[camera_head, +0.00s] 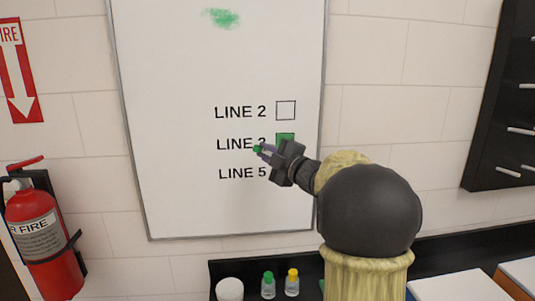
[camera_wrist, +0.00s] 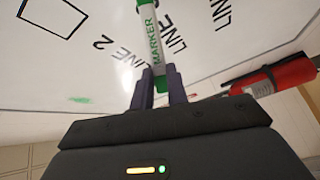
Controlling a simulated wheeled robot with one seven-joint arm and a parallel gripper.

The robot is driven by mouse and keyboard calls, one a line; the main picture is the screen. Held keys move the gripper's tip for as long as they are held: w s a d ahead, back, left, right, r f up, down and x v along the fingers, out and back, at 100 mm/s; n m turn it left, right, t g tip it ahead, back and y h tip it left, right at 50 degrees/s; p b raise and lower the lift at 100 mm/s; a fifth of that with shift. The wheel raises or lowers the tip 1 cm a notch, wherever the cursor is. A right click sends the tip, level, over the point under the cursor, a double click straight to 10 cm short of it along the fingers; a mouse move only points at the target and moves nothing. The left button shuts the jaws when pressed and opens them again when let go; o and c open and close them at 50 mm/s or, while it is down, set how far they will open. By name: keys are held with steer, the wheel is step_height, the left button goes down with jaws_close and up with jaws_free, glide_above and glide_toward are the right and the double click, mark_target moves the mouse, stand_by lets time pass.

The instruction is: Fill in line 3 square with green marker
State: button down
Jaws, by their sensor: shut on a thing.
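The whiteboard (camera_head: 175,110) hangs on the wall with printed lines of text, LINE 2, LINE 3 and LINE 5. The line 3 square (camera_head: 285,138) shows green on its visible part; my gripper hides its lower edge. The line 2 square (camera_head: 286,110) is empty, and also shows in the wrist view (camera_wrist: 54,14). Any square beside LINE 5 is hidden behind my gripper. My gripper (camera_head: 268,151) is shut on the green marker (camera_wrist: 152,45), a white barrel with green ends. One green end shows left of the square, over the LINE 3 text. I cannot tell whether it touches the board.
A green scribble (camera_head: 221,18) is on the upper board. Below stand a white cup (camera_head: 229,289), a green-capped bottle (camera_head: 268,286) and a yellow-capped bottle (camera_head: 292,283). A red fire extinguisher (camera_head: 38,235) hangs at left; a black cabinet (camera_head: 505,100) is at right.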

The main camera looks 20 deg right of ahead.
steer(key=shift+s+a+b, duration=0.25)
steer(key=shift+s+b, duration=0.2)
steer(key=shift+s, duration=0.5)
steer(key=shift+s+a+b, duration=0.25)
steer(key=shift+s+b, duration=0.15)
steer(key=shift+s, duration=0.5)
steer(key=shift+s+a+b, duration=0.25)
steer(key=shift+s+b, duration=0.2)
steer(key=shift+s, duration=0.5)
steer(key=shift+s+a+b, duration=0.25)
steer(key=shift+s, duration=0.5)
steer(key=shift+s+a+b, duration=0.2)
steer(key=shift+s+b, duration=0.05)
steer(key=shift+s, duration=0.45)
